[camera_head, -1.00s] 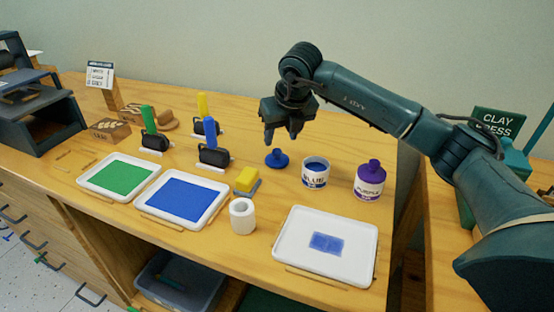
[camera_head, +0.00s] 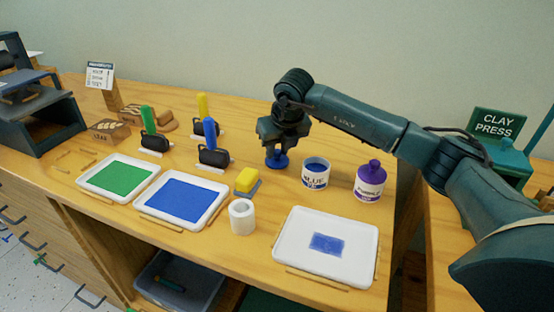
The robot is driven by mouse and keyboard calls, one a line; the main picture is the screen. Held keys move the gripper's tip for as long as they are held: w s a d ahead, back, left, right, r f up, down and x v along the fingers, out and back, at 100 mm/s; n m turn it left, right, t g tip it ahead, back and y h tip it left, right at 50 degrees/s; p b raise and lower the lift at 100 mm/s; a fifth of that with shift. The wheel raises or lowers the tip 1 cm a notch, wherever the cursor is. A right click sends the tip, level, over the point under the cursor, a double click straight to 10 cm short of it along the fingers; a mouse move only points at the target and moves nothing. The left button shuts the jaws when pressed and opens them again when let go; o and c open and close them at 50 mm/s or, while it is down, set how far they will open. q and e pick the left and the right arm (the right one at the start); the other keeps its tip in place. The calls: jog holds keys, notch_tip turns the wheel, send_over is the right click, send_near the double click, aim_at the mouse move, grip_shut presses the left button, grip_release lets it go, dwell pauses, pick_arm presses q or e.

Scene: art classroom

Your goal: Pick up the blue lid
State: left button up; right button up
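The blue lid (camera_head: 277,162) lies on the wooden table, left of the open jar labelled BLUE (camera_head: 316,173). My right gripper (camera_head: 277,153) points down right over the lid, with its fingertips at the lid's knob. The fingers hide the top of the lid, and I cannot tell whether they are closed on it. The lid appears to rest on the table still. My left gripper is not in view.
A purple jar with its lid on (camera_head: 370,181) stands right of the BLUE jar. Ink rollers (camera_head: 214,157) stand to the left.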

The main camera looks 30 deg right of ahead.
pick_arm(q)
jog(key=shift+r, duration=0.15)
pick_arm(e)
grip_shut()
